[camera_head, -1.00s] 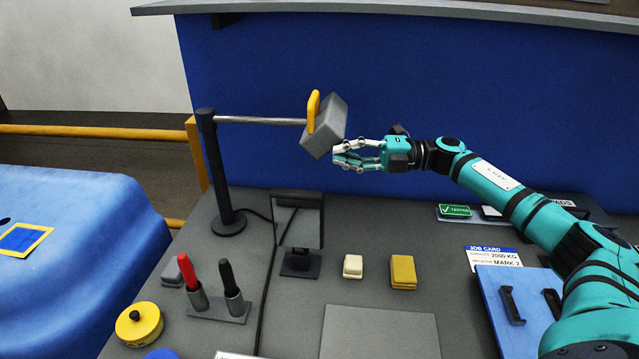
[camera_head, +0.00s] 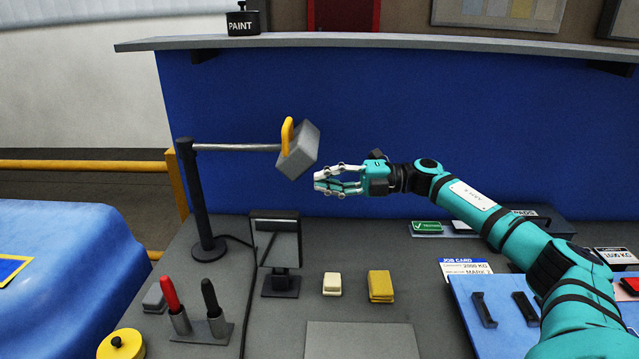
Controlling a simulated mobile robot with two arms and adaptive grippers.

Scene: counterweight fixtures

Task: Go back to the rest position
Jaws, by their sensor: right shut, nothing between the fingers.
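My right gripper (camera_head: 326,181) is in the middle of the head view, held above the grey table. Its white fingers are shut and hold nothing. The arm reaches in from the lower right. A grey counterweight block (camera_head: 306,156) with a yellow handle (camera_head: 289,137) hangs tilted at the end of a horizontal metal rod on a black post (camera_head: 200,205). The block is just up and left of my fingertips, with a small gap in the picture. My left gripper is not in view.
On the table (camera_head: 370,250) stand a small screen (camera_head: 275,243), red (camera_head: 170,294) and black (camera_head: 210,297) markers in holders, a cream block (camera_head: 332,284), a yellow block (camera_head: 380,286) and a blue board (camera_head: 500,335). A shelf (camera_head: 380,41) runs along the back.

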